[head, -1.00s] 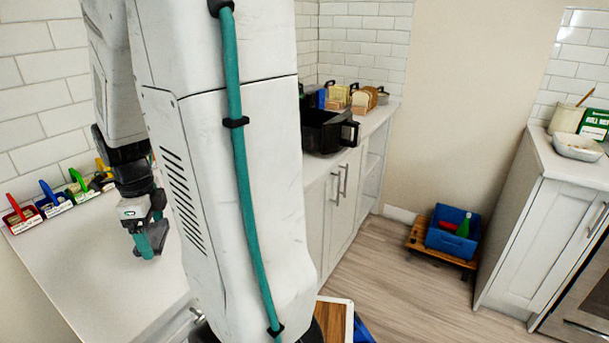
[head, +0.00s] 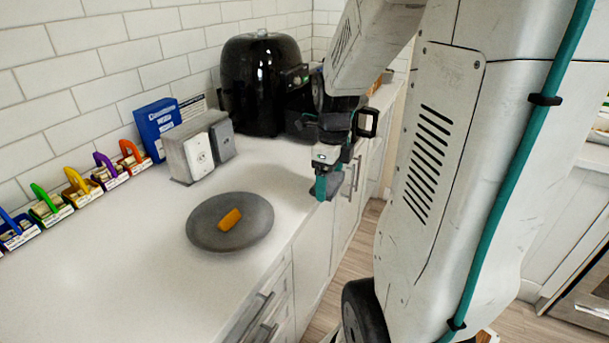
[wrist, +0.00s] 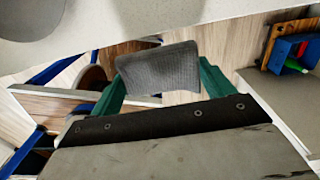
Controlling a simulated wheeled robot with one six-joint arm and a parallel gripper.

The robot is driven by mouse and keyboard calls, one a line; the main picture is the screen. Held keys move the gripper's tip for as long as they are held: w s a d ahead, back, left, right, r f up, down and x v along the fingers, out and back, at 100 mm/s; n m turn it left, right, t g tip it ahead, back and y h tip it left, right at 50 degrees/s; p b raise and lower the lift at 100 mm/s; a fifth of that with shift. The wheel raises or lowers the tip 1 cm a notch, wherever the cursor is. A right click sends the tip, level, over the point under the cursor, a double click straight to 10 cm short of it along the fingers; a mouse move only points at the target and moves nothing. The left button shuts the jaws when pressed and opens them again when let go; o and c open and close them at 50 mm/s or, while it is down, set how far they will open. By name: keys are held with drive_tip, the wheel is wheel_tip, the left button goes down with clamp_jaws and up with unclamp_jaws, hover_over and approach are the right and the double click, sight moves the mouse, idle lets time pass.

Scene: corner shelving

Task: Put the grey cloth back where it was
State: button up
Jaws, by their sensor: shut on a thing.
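The grey cloth (wrist: 158,70) shows in the wrist view as a small woven grey piece between the two teal fingers. My gripper (wrist: 162,80) is shut on it. In the head view my gripper (head: 327,186) hangs fingers-down by the counter's front edge, in front of the black air fryer (head: 262,85). The cloth is hard to make out there, as a small dark patch beside the fingers. The white counter (head: 120,270) lies to the left of the gripper.
A round grey plate (head: 205,238) with an orange block (head: 230,219) lies on the counter. Grey-and-white boxes (head: 192,155), a blue box (head: 157,125) and several coloured-handled holders line the wall. A blue bin (wrist: 290,50) stands on the floor. The counter's front-left area is clear.

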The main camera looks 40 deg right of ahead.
hover_over(282, 182)
drive_tip(key=shift+s+f, duration=0.1)
drive_tip(key=shift+f, duration=2.4)
drive_tip(key=shift+f, duration=0.1)
drive_tip(key=o, duration=1.1)
drive_tip(key=shift+c, duration=0.2)
